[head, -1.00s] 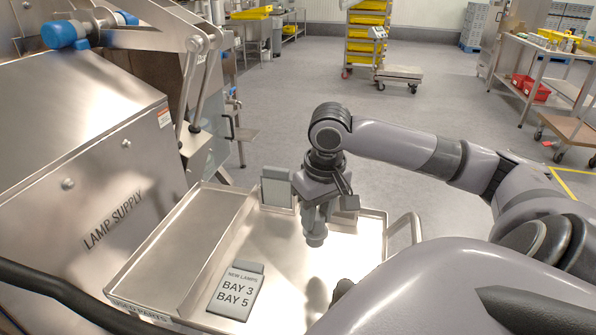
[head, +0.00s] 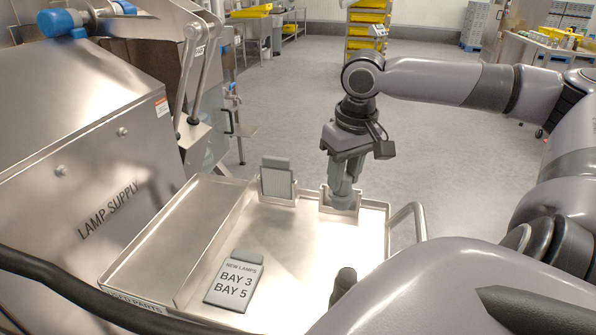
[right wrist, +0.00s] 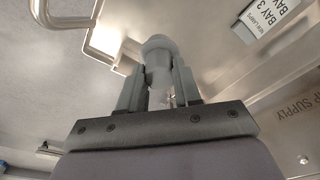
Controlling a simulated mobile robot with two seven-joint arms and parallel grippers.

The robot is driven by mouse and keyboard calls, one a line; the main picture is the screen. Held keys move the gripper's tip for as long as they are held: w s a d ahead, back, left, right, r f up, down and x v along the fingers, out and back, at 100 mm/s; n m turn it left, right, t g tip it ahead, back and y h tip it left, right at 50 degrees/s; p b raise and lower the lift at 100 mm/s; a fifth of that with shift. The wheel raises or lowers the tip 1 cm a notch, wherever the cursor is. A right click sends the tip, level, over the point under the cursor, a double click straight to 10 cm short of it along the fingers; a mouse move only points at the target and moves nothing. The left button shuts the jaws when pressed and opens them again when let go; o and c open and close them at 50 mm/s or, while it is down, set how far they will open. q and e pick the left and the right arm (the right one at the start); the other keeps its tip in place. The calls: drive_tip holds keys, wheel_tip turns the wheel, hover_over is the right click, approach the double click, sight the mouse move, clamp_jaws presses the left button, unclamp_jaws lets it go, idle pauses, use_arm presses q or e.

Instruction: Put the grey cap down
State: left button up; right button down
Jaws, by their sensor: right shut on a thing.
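My right gripper (head: 342,188) points down at the back right edge of the steel tray (head: 374,232). It is shut on the grey cap (right wrist: 157,44), a rounded grey piece that shows between its two fingers in the right wrist view. In the head view the cap's lower end is in or just in front of a small metal bracket (head: 327,202) on the tray's back edge. I cannot tell whether it touches the bracket or the tray. My left gripper is not in view.
A grey plate (head: 276,182) stands in another bracket to the left. A sign (head: 234,280) reading "NEW LAMPS BAY 3 BAY 5" lies in the tray. The lamp supply housing (head: 80,150) rises at left. The tray's middle is clear, and a rail (head: 418,214) is at right.

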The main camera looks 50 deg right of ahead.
drive_tip(key=shift+d+r, duration=0.15)
drive_tip(key=shift+r, duration=0.15)
